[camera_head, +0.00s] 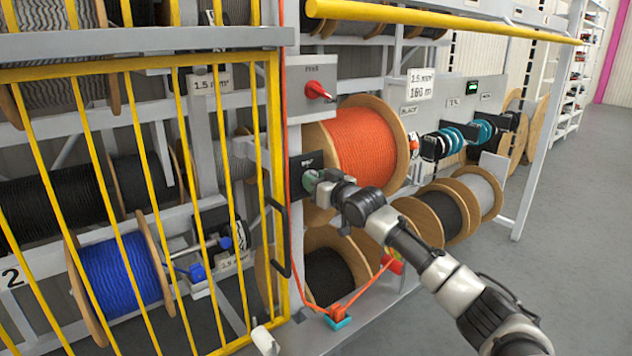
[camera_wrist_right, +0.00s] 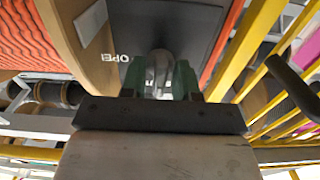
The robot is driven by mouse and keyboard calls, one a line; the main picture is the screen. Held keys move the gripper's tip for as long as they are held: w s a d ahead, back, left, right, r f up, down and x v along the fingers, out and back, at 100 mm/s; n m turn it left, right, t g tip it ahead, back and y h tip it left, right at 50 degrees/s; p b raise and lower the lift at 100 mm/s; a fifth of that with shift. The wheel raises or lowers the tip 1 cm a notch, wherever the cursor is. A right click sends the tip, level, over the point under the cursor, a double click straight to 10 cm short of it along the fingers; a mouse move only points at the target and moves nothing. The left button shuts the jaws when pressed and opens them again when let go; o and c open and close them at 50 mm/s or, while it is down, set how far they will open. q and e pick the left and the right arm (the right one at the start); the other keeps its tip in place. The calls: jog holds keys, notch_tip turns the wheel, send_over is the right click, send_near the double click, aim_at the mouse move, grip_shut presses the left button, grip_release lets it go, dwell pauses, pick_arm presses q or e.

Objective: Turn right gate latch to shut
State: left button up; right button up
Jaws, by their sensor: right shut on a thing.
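The right gate latch shows in the right wrist view as a grey metal knob (camera_wrist_right: 159,68) on a dark plate (camera_wrist_right: 205,25). White letters reading "OPE" show at its left; the rest is hidden. My right gripper (camera_wrist_right: 160,80) is shut on the latch, one green finger on each side. In the head view the dark plate (camera_head: 296,172) sits on the post beside the yellow barred gate (camera_head: 130,65). My right gripper (camera_head: 311,182) is at this plate and hides the latch there. The gate lies along the post. My left gripper is not seen.
A black gate handle (camera_head: 284,240) sticks out just left of my right gripper. An orange cable reel (camera_head: 365,145) stands close at the right. A red rotary switch (camera_head: 318,90) is above. A yellow rail (camera_head: 440,20) crosses overhead. Free floor (camera_head: 570,250) lies at right.

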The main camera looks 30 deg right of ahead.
jog(key=shift+f, duration=0.1)
dwell(0.4)
jog(key=o, duration=0.6)
jog(key=shift+s, duration=0.1)
jog(key=shift+s+d+b, duration=0.2)
jog(key=shift+s+b, duration=0.8)
jog(key=shift+s, duration=1.7)
jog(key=shift+s+d+b, duration=0.2)
jog(key=shift+s+b, duration=0.75)
jog(key=shift+s, duration=1.7)
